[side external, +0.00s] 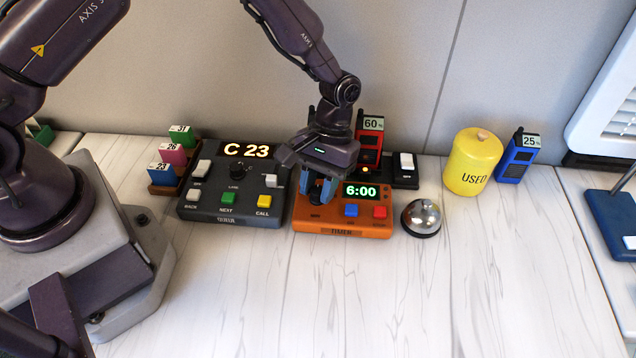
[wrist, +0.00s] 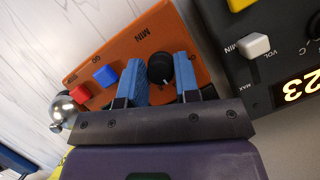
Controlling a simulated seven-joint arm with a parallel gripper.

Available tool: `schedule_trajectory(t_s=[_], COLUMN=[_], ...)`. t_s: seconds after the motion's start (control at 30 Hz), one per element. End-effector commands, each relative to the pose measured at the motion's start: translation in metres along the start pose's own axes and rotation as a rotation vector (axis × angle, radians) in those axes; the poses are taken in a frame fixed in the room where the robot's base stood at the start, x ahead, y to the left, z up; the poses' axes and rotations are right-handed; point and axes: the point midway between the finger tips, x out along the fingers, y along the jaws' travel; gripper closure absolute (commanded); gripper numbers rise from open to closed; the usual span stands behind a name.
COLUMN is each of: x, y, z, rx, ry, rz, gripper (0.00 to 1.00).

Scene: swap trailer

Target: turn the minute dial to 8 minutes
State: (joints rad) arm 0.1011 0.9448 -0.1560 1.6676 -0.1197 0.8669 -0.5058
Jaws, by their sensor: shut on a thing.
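The orange timer (side external: 343,231) sits on the white table, and its green display (side external: 360,191) reads 6:00. In the wrist view its orange face (wrist: 130,50) carries the black minute dial (wrist: 159,69) beside the label MIN. My gripper (side external: 318,189) points down over the timer's left part. In the side view the fingers hide the dial. A blue button (side external: 351,211) and a red button (side external: 380,212) are right of the dial.
A dark caller panel (side external: 238,210) showing C 23 stands close on the left. A silver bell (side external: 422,217) is close on the right. Behind are a red handset (side external: 370,136) and a black switch (side external: 405,173). A yellow USED canister (side external: 471,168) stands farther right. The front table is clear.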

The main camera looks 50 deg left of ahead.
Motion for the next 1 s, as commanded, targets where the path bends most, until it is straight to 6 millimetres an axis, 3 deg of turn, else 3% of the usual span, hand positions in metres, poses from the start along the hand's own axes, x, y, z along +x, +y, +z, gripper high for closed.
schedule_trajectory(t_s=[0.5,1.0], x=[-0.001,-0.0009], y=[0.0015,0.0017], z=[0.0001,0.0001], rx=[0.415,0.589], ry=[0.001,0.002], rz=[-0.174,-0.246], gripper=[0.94,0.94])
